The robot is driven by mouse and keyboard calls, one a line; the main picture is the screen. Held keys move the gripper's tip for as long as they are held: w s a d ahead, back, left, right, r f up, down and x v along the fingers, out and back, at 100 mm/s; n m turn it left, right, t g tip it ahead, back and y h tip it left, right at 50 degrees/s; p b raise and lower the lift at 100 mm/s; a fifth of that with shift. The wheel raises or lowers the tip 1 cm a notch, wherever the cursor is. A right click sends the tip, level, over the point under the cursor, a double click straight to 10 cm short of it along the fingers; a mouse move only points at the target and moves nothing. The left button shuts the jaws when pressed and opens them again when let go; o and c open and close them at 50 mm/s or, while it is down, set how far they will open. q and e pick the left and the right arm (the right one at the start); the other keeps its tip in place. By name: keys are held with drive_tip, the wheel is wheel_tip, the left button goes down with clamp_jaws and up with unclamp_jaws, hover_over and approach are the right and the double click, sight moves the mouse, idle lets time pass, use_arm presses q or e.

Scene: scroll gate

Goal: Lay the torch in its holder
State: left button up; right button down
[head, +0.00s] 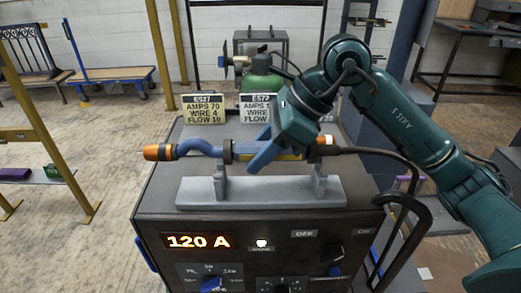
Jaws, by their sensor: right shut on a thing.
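The torch has an orange nozzle (157,152), a blue bent neck (200,146) and a cable leaving its right end. It lies level across the picture, nozzle to the left. The holder (260,193) is a grey base with two uprights on top of the welder box. The torch is over both uprights, close to their tops; I cannot tell whether it rests in them. My right gripper (266,156) comes from the upper right and is shut on the torch's middle, hiding part of it. My left gripper is not in view.
The welder box's front (260,245) shows a lit 120 A display and knobs. Two label cards (203,108) stand behind the torch. A green gas bottle (262,82) is further back. The black cable (375,153) runs right, beside a dark handle loop.

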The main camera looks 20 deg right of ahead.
drive_tip(key=shift+f+b, duration=1.25)
drive_tip(key=shift+b, duration=0.05)
drive_tip(key=shift+f+b, duration=0.25)
drive_tip(key=shift+b, duration=0.15)
idle(0.3)
drive_tip(key=shift+a+f+b, duration=0.1)
drive_tip(key=shift+f+b, duration=0.25)
